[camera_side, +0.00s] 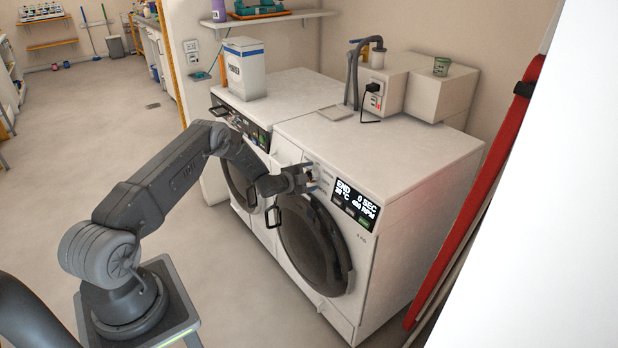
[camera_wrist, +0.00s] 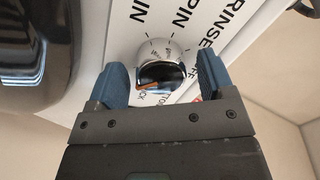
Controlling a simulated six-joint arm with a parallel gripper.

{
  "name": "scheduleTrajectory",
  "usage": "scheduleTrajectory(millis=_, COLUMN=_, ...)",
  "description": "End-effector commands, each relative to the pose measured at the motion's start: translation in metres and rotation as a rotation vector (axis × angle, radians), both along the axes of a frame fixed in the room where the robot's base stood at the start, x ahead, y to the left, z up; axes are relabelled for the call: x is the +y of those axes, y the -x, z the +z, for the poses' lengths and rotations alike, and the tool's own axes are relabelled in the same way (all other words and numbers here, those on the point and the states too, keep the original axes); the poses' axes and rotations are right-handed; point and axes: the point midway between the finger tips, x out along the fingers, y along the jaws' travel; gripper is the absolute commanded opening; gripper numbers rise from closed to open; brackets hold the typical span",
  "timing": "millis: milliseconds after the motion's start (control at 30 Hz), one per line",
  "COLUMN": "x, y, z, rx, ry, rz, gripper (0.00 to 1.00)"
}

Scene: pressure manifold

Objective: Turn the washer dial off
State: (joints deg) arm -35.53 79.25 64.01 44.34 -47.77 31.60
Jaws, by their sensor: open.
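The washer dial (camera_wrist: 172,50) is a chrome knob with a dark face and an orange pointer (camera_wrist: 148,86), which points left in the wrist view. Printed labels surround it, including SPIN, RINSE and a partly covered one ending in "FF" at right. My gripper (camera_wrist: 163,72) is open, with a blue-padded finger on each side of the dial; I cannot tell whether they touch it. In the side view my gripper (camera_side: 310,178) is at the front panel of the right-hand white washer (camera_side: 410,165), left of its display (camera_side: 357,203) reading END, 0 SEC. There my gripper hides the dial.
The washer's round dark door (camera_side: 312,245) is below the panel. A second white machine (camera_side: 305,93) stands to the left with a white box (camera_side: 243,68) on top. A hose (camera_side: 353,75) and white boxes (camera_side: 440,92) are on the washer top. The floor at left is clear.

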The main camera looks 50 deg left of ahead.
Motion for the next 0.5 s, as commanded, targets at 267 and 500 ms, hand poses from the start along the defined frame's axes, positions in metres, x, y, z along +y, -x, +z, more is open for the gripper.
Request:
scheduleTrajectory(millis=267, x=0.0001, y=0.0002, z=0.0002, rx=0.0, ry=0.0, rz=0.0, gripper=0.6)
scheduleTrajectory(millis=500, x=0.0001, y=0.0002, z=0.0003, rx=0.0, ry=0.0, rz=0.0, gripper=0.37)
